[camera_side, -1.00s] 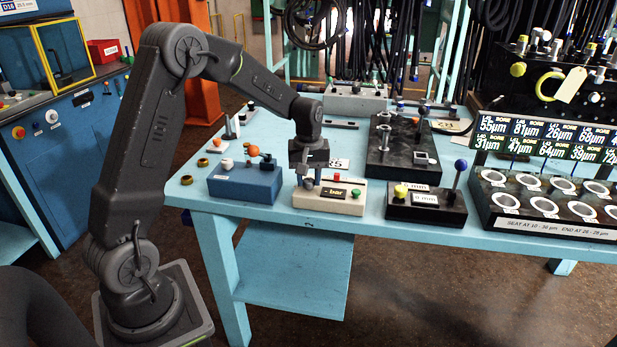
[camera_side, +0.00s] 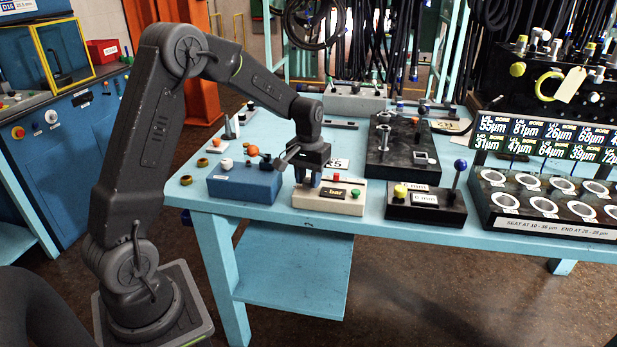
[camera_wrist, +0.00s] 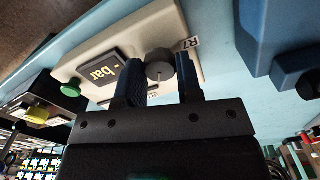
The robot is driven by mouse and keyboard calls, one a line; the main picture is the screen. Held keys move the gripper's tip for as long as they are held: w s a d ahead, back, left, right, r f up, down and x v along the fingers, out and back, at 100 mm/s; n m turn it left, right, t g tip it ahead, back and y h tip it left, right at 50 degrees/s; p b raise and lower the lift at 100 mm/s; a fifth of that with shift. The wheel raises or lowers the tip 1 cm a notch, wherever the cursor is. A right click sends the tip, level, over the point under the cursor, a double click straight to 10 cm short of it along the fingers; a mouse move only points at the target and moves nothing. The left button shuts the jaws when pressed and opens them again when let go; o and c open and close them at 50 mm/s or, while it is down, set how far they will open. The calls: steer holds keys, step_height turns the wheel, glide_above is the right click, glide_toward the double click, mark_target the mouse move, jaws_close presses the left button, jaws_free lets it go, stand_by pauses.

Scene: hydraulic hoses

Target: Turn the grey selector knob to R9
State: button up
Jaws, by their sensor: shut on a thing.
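A cream box (camera_side: 345,204) stands near the table's front edge, with a dark display, a red button and a green button (camera_side: 355,193) on top. The grey selector knob (camera_wrist: 160,66) is on this box, at its left end in the side view, where my fingers largely hide it. My gripper (camera_side: 308,180) points down over that end. In the wrist view my gripper (camera_wrist: 160,80) has one finger on each side of the knob and is shut on it. A label reading R7 (camera_wrist: 190,43) shows beside the knob. Other position marks are hidden or unreadable.
A blue box (camera_side: 245,184) with an orange knob stands close on the left. A black box (camera_side: 425,213) with a yellow button and a blue-topped lever stands on the right. A dark fixture (camera_side: 385,165) lies behind. Small brass rings sit at far left.

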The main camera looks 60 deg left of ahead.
mark_target(309, 180)
stand_by(0.3)
steer(key=o, duration=0.9)
steer(key=shift+o, duration=0.2)
step_height(309, 180, up, 14)
